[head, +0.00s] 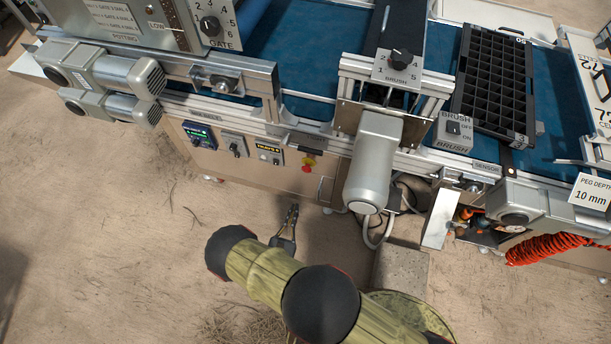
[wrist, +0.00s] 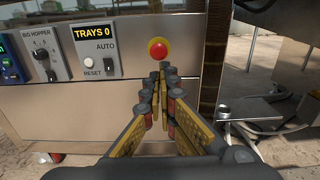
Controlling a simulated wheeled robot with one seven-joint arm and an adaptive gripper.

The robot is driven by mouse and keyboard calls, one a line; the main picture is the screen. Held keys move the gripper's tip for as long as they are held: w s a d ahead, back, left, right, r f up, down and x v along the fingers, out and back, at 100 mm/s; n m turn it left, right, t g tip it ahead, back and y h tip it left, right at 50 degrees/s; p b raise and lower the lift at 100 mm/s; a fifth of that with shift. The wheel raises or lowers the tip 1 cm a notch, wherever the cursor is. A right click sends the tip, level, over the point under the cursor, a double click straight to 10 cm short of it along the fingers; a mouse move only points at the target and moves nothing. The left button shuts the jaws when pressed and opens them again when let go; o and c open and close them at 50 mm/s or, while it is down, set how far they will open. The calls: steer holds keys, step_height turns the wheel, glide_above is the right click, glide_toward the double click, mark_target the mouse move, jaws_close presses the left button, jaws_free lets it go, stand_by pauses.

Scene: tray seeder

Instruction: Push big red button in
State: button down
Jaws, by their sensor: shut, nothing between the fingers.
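The big red button (wrist: 158,49) is a round red mushroom on a yellow base, on the steel front panel of the machine. In the wrist view it stands just above and beyond my gripper tips. In the head view the red button (head: 308,161) shows on the panel's front, right of the tray counter. My gripper (wrist: 161,76) is shut with nothing between its fingers and points toward the panel, its tips a little below the button in the picture. In the head view my gripper (head: 293,209) is in front of the panel, apart from the button.
The BIG HOPPER knob panel (wrist: 44,52) is further left. A grey motor (head: 372,165) overhangs at the right. Bare sandy floor (head: 150,230) lies left of my arm.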

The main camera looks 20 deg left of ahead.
mark_target(307, 171)
steer(key=shift+w, duration=0.15)
steer(key=w+b, duration=0.1)
steer(key=w, duration=0.3)
steer(key=w+a+b, duration=0.1)
steer(key=w+b, duration=0.1)
steer(key=w, duration=0.3)
steer(key=w+b, duration=0.1)
steer(key=w, duration=0.3)
steer(key=shift+w+a+b, duration=0.2)
steer(key=shift+w+b, duration=0.1)
steer(key=shift+b, duration=0.1)
steer(key=shift+w, duration=0.1)
